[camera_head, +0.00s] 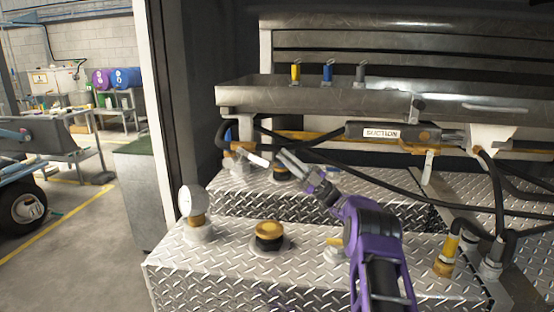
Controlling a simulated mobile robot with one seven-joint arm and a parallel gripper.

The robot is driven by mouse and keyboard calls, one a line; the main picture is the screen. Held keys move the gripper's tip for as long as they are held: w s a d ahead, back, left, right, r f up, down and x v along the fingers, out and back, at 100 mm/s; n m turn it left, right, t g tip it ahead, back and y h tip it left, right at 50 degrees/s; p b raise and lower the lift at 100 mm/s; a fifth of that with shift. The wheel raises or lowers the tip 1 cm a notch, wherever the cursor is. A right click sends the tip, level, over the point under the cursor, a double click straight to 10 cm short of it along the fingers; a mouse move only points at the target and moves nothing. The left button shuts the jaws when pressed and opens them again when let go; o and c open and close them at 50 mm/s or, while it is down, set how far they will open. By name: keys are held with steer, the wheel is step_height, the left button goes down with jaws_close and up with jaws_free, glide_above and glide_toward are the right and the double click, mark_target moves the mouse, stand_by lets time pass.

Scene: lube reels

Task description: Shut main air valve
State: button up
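My purple arm reaches in from the lower right. My gripper (282,156) has grey fingers pointing up and left, over the rear diamond-plate top. The fingers look close together, but I cannot tell whether they are open or shut. A small valve-like fitting with a white lever (258,160) sits just left of the fingertips, near a blue and yellow fitting. The lever slants down to the right. I cannot tell whether the fingers touch it. No label marks it as the main air valve.
A white round gauge (192,201) and a yellow-topped black cap (268,232) stand on the front diamond-plate box (220,268). Black hoses cross behind and right of my gripper. A metal tray (300,93) and a "SUCTION" handle (385,133) are above. Open floor lies left.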

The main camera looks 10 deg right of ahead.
steer(key=r+m+h, duration=0.1)
steer(key=r+m+h+p, duration=0.1)
steer(key=r, duration=0.1)
steer(key=r+t+h, duration=0.1)
steer(key=shift+s+a+r+m+h+p, duration=0.1)
steer(key=shift+a+r+m+h+p, duration=0.2)
steer(key=shift+a+m+h, duration=0.1)
jaws_close()
steer(key=s+d+r+m+g+h+p, duration=0.15)
steer(key=s+m+h+p, duration=0.3)
steer(key=s+h, duration=0.5)
steer(key=b, duration=0.1)
glide_toward(257, 158)
steer(key=w+a+r, duration=0.1)
steer(key=a, duration=0.2)
steer(key=w+f, duration=0.1)
steer(key=w+a+f+m, duration=0.1)
steer(key=shift+w+t+b, duration=0.25)
steer(key=shift+b, duration=0.1)
steer(key=shift+w+f, duration=0.3)
steer(key=shift+f+y, duration=0.15)
steer(key=shift+y, duration=0.1)
steer(key=shift+f+t+b, duration=0.15)
steer(key=shift+t+b, duration=0.15)
steer(key=shift+b, duration=0.15)
